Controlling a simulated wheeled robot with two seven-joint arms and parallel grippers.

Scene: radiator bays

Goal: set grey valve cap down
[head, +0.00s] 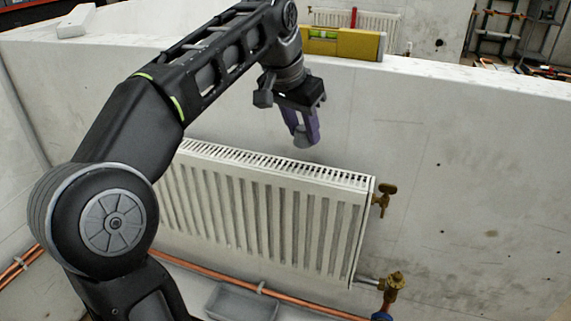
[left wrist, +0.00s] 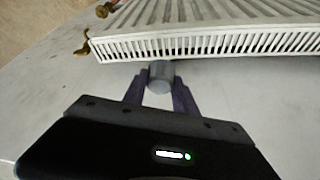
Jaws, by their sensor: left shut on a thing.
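My left gripper (head: 303,141) is shut on the grey valve cap (head: 301,135), holding it in the air just above the back part of the white radiator's top. In the left wrist view the grey valve cap (left wrist: 161,76) sits between the two purple fingertips of the left gripper (left wrist: 160,82), close to the radiator's slotted top edge in the picture. I cannot tell whether the cap touches anything besides the fingers. My right gripper is not in view.
The white radiator (head: 262,215) hangs on a low wall (head: 450,150), with brass valves (head: 384,195) at its right end. A yellow level (head: 342,43) and a white block (head: 76,21) lie on the wall top. A grey tray (head: 242,303) is below, near copper pipes (head: 310,303).

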